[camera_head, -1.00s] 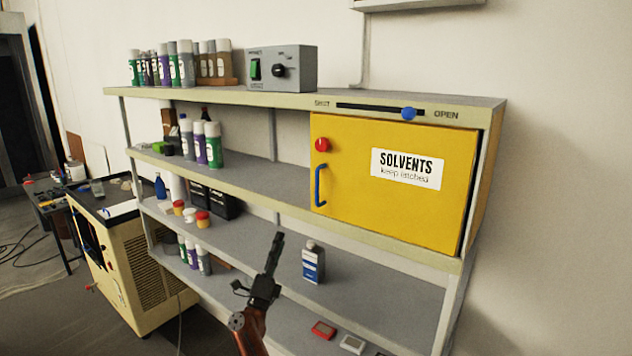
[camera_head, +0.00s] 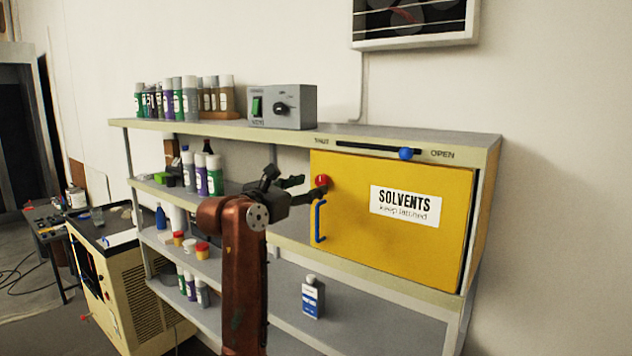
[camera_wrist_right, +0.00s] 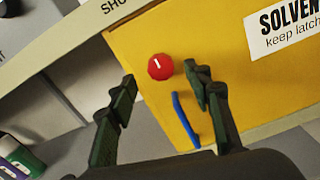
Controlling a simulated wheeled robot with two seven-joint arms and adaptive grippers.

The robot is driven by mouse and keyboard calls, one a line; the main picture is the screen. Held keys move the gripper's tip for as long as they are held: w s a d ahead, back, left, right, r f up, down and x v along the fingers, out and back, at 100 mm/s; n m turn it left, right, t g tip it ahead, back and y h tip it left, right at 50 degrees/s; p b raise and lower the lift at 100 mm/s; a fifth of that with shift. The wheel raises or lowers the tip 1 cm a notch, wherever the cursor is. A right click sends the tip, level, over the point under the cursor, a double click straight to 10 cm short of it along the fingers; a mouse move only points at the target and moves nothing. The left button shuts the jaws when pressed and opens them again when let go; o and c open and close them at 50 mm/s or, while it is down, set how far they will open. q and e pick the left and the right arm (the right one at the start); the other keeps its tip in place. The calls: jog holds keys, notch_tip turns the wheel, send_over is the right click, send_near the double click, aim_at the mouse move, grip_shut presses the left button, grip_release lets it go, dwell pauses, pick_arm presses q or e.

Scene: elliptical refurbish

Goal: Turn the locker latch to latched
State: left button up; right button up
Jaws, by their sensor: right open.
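The yellow locker door (camera_head: 345,215) is closed or nearly so and bears a "SOLVENTS keep latched" label (camera_head: 405,205). Its red round latch knob (camera_head: 321,181) sits at the upper left, above the blue handle (camera_head: 319,221). My right gripper (camera_head: 306,186) is at the door's left edge, close to the knob. In the right wrist view, my right gripper (camera_wrist_right: 160,97) is open and empty. The red knob (camera_wrist_right: 161,67) shows ahead of the fingers with a white mark tilted slightly left of upright. The blue handle (camera_wrist_right: 185,118) lies between the fingers in that view. My left gripper is not seen.
A blue slider (camera_head: 406,154) on the shelf's top edge sits toward OPEN. A grey control box (camera_head: 283,107) stands on top. Bottles (camera_head: 208,174) stand on the shelf left of my arm. A white and blue bottle (camera_head: 312,297) stands below the locker.

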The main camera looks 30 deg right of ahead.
aim_at(320, 181)
jog(key=shift+x, duration=1.2)
jog(key=shift+w+d+p, duration=0.2)
jog(key=shift+d+p, duration=0.1)
jog(key=shift+d, duration=0.2)
jog(key=shift+c, duration=0.6)
jog(key=c, duration=1)
